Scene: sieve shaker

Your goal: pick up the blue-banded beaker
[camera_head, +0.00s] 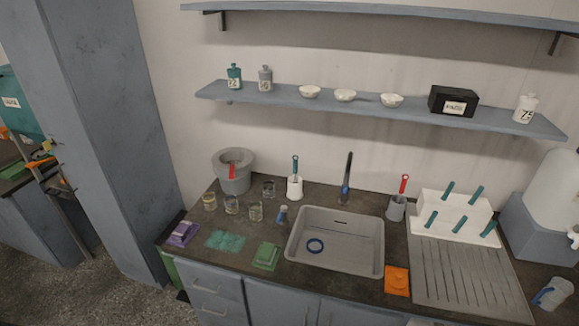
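Several small clear glass beakers stand in a group on the dark counter left of the sink. One is at the left (209,201), one in the middle (231,205), one at the right (255,211) and one behind (268,188). At this size I cannot tell a blue band on any of them. A blue ring (315,245) shows in the sink; I cannot tell whether it belongs to a clear vessel. A small blue-grey vessel (282,214) stands beside the sink's left edge. Neither of my grippers is in view.
The grey sink (376,262) is sunk into the counter. A grey bucket (236,178) stands behind the beakers. Green (265,256) and purple (182,234) items lie in front. A white rack (451,216) and a blue-grey jug (552,293) are at the right. A shelf (420,112) hangs above.

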